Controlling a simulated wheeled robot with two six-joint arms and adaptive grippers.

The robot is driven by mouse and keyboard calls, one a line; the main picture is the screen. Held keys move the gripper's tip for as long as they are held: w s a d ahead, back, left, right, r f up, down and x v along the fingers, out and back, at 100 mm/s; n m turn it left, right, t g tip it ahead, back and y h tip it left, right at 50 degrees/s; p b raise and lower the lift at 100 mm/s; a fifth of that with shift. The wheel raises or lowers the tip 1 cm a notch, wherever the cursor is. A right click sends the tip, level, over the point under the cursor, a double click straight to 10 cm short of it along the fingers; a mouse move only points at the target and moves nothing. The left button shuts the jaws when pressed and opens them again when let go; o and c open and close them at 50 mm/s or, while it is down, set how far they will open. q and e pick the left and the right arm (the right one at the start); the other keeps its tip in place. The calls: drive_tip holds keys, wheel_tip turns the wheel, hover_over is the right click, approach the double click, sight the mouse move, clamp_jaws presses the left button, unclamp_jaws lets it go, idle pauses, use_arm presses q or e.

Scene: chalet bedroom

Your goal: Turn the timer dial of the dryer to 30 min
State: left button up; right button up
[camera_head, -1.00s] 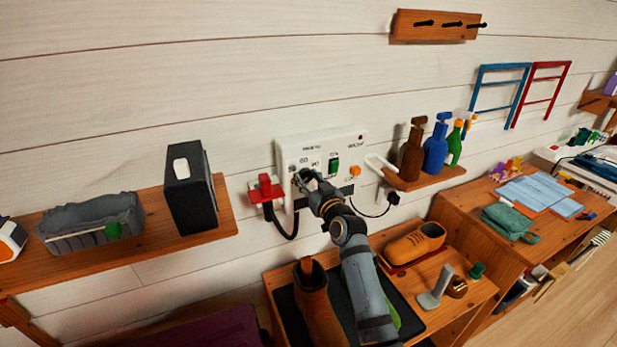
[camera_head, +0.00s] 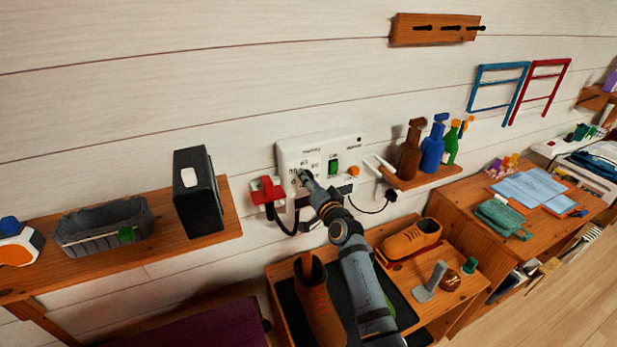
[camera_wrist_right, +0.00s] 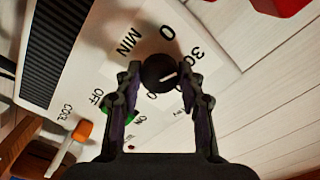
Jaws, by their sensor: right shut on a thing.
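The dryer (camera_head: 345,150) is a white box fixed to the plank wall, with printed labels, a green switch (camera_head: 333,167) and an orange knob (camera_head: 353,171). Its timer dial (camera_wrist_right: 158,74) is dark and round with a white mark, and shows in the right wrist view between my fingers. "0", "MIN" and "30" are printed around it; the white mark lies on the side toward the "30". My right gripper (camera_wrist_right: 160,76) is shut on the dial, one finger on each side. In the head view my right gripper (camera_head: 304,178) covers the dial. My left gripper is out of view.
A red fixture (camera_head: 267,190) with a black hose is left of the dryer. A bottle shelf (camera_head: 420,178) is close on the right. Brown boots (camera_head: 318,305) and a shoe (camera_head: 411,238) stand on the bench below. A black box (camera_head: 197,190) stands on the left shelf.

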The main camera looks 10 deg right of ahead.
drive_tip(key=shift+r+m+p, duration=0.1)
drive_tip(key=shift+m+p, duration=0.2)
drive_tip(key=shift+m, duration=0.5)
drive_tip(key=o, duration=1.2)
drive_tip(key=shift+c, duration=0.2)
drive_tip(key=s+d, duration=0.2)
drive_tip(key=s, duration=0.9)
drive_tip(key=shift+s+d, duration=0.2)
drive_tip(key=shift+s, duration=0.15)
